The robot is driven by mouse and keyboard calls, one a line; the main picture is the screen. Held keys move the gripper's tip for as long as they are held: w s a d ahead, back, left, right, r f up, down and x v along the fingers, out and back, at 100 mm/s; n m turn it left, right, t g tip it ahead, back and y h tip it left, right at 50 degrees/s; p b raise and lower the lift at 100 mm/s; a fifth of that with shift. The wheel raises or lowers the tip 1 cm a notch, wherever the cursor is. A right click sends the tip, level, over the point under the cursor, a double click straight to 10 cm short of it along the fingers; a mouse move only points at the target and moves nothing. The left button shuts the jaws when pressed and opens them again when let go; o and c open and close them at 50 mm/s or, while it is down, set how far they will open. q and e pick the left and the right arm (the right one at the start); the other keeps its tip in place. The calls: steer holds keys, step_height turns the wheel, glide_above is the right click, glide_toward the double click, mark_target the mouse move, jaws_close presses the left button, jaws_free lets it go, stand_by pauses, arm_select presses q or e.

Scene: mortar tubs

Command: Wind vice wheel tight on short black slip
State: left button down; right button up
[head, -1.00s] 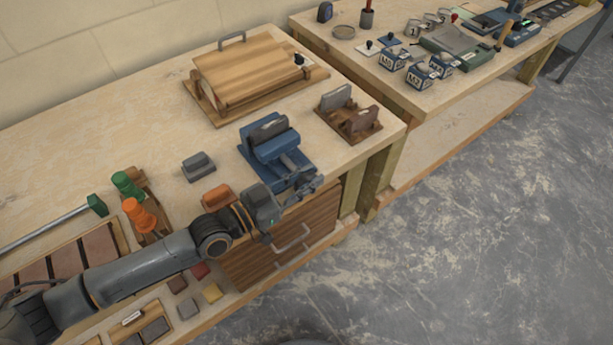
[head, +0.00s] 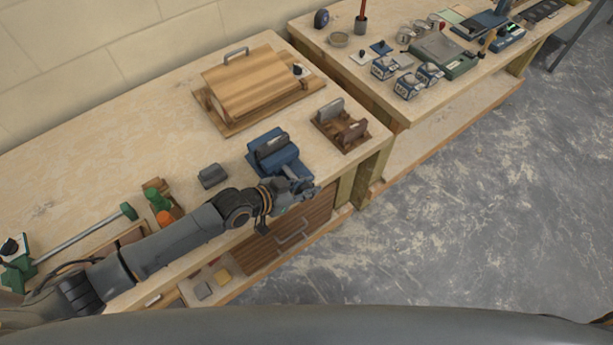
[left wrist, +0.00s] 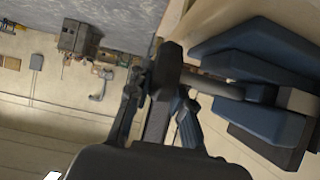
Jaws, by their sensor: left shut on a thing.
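The blue vice (head: 279,158) stands near the front edge of the bench. A dark slip (head: 271,146) shows between its jaws. Its wheel is mostly hidden by my left gripper (head: 298,190), which is shut on it at the front end of the screw. In the left wrist view the blue vice (left wrist: 265,75) is at the right. Its screw (left wrist: 210,83) runs left to my left gripper (left wrist: 158,100), whose fingers are around the wheel. Whether the jaws press fully on the slip I cannot tell. My right gripper is not in view.
A grey block (head: 212,176) lies left of the vice. A wooden rack (head: 341,126) stands to its right. A wooden box with a handle (head: 256,83) is behind. Drawers (head: 290,235) are below my forearm. A second bench with tins (head: 408,84) is at the right.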

arm_select(q)
steer(key=shift+g+y+p, duration=0.3)
steer(key=shift+y+p, duration=0.1)
steer(key=shift+p, duration=0.1)
steer(key=shift+f, duration=0.1)
steer(key=c, duration=1.2)
jaws_free()
steer(key=shift+d, duration=0.1)
steer(key=v, duration=1.2)
steer(key=shift+s, duration=0.1)
